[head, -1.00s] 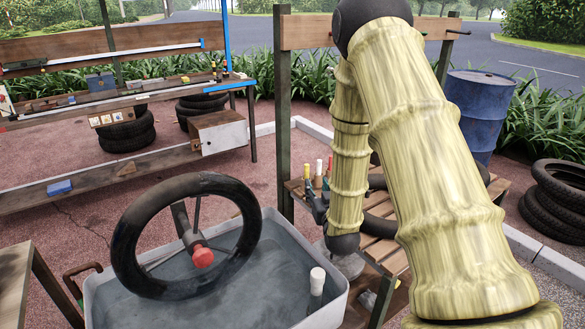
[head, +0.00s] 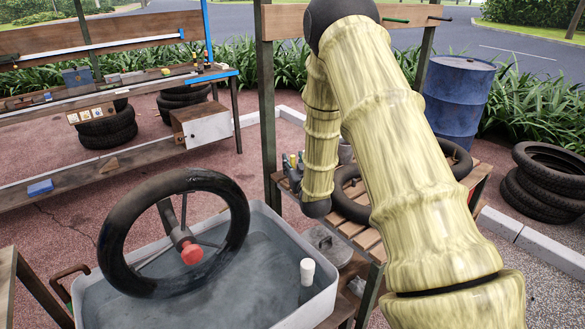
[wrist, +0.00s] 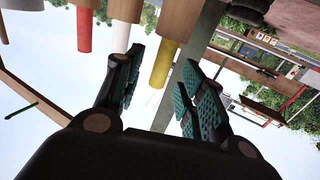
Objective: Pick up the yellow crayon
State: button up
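The yellow crayon (wrist: 160,66) shows in the wrist view, which is turned upside down, as a short yellow cylinder sticking out of a brown wooden piece. My gripper (wrist: 161,82) is open, with one dark, green-padded finger on each side of the crayon in the picture. I cannot tell how deep the crayon is between the fingers, and I see no clear contact. A white crayon (wrist: 121,37) and a red crayon (wrist: 84,30) stand beside it, the white one near the left finger. In the head view my gripper (head: 290,176) is small and mostly behind my arm.
A slatted wooden bench (head: 352,228) holds a black tyre near my arm. In front stands a grey water basin (head: 325,302) with a black wheel (head: 112,240) and a white-capped item (head: 307,270). A blue barrel (head: 455,100) and stacked tyres (head: 535,200) stand to the right.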

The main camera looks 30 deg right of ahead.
jog(key=shift+x, duration=1.05)
grip_shut()
jog(key=shift+r, duration=0.15)
